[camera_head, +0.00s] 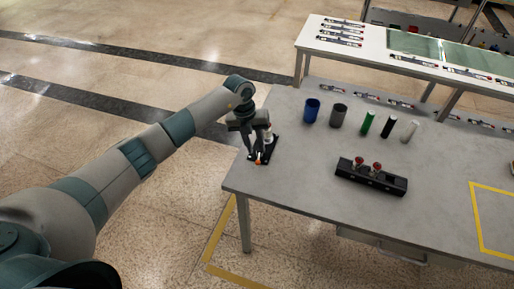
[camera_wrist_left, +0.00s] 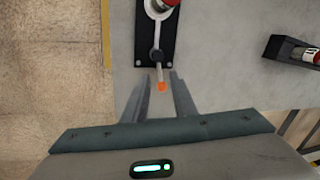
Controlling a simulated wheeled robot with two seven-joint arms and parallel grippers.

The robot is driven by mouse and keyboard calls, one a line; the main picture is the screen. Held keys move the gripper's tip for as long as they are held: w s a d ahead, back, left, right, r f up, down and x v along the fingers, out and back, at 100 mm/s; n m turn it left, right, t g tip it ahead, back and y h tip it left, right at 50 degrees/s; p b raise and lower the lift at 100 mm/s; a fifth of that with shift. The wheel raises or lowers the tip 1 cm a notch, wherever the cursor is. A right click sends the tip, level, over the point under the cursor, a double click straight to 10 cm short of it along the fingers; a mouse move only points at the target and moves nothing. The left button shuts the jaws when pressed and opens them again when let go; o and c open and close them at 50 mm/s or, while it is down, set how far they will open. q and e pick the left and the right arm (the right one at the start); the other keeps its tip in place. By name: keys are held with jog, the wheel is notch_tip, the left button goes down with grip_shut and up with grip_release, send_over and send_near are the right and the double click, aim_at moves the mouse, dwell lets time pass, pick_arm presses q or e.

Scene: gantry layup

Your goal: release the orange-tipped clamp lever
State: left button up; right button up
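The clamp lever's orange tip (camera_wrist_left: 162,87) shows between the spread fingers of my left gripper (camera_wrist_left: 162,95) in the left wrist view. The lever's grey arm runs up from it to a dark pivot on the black clamp base (camera_wrist_left: 143,50). A red-topped part sits at the clamp's far end, cut off by the frame edge. In the head view the orange tip (camera_head: 259,161) shows just below my left gripper (camera_head: 254,153), near the table's left edge. The left fingers look open, with a gap on each side of the tip. My right gripper is not in view.
On the grey table (camera_head: 300,185) a black rack (camera_head: 371,178) holds two red-topped parts. A blue cup (camera_head: 311,110), a grey cup (camera_head: 338,116) and green, black and white cylinders stand behind it. A raised shelf is at the back; the table's front middle is clear.

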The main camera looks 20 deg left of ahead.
aim_at(259, 156)
pick_arm(q)
jog(key=shift+w+d+f+p, duration=0.1)
jog(key=shift+d+f+p, duration=0.05)
jog(key=shift+f, duration=0.65)
jog(key=shift+d+f+p, duration=0.1)
jog(key=shift+f+p, duration=0.05)
jog(key=shift+f, duration=0.6)
jog(key=shift+c, duration=0.6)
grip_shut()
jog(key=shift+w+a+f+m+b, duration=0.1)
jog(key=shift+a+f+m+b, duration=0.15)
jog(key=shift+m+b, duration=0.8)
jog(key=shift+a+r+m+b, duration=0.1)
jog(key=shift+r+m+b, duration=0.15)
jog(key=shift+b, duration=0.75)
jog(key=shift+o, duration=0.6)
grip_release()
